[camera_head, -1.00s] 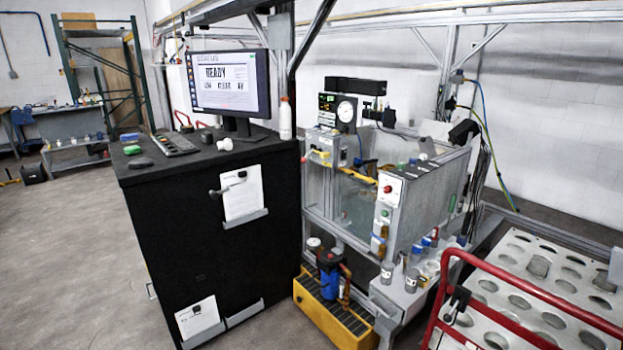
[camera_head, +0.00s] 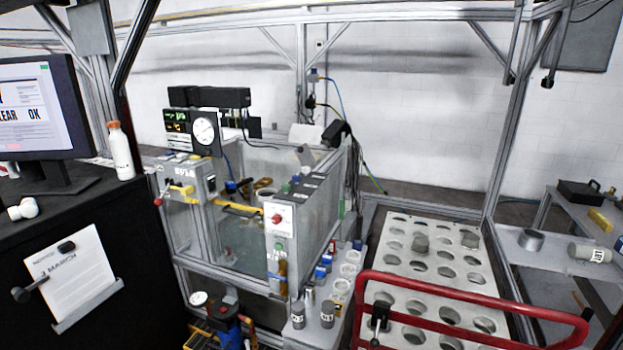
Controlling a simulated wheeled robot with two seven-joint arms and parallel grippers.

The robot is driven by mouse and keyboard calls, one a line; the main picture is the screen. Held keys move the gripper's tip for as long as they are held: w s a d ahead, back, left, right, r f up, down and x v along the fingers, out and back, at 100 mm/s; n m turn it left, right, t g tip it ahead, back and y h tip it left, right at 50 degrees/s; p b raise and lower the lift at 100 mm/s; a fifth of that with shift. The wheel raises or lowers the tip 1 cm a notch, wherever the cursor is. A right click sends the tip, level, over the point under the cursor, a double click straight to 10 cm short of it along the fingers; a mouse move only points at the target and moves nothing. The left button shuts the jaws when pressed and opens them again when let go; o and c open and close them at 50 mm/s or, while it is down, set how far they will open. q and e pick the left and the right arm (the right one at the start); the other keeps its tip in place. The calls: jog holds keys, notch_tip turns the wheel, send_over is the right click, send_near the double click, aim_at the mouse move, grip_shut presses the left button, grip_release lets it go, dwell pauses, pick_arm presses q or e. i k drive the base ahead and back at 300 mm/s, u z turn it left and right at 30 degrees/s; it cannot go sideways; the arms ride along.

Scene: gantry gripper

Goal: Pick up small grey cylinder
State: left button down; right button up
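Several grey cylinders are in view, and I cannot tell which one is the task's small grey cylinder. Two small ones with pale labels, a left one (camera_head: 298,315) and a right one (camera_head: 327,314), stand upright on the ledge in front of the tank. Two grey pieces, one (camera_head: 420,243) and another (camera_head: 470,240), sit in holes of the pale perforated rack (camera_head: 400,268). A short dark grey cylinder (camera_head: 531,240) and a labelled grey cylinder lying on its side (camera_head: 590,253) are on the right bench. Neither of my grippers is in view.
A red tubular rail (camera_head: 470,295) crosses in front of the rack. The glass-walled tank (camera_head: 310,220) stands at centre, with white cups (camera_head: 348,271) beside it. A black cabinet (camera_head: 130,225) with a monitor (camera_head: 35,110) is at left. Frame posts rise behind the rack.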

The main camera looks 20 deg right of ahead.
aim_at(584, 252)
jog(key=z, duration=0.9)
jog(key=i, duration=0.85)
jog(key=z, duration=0.75)
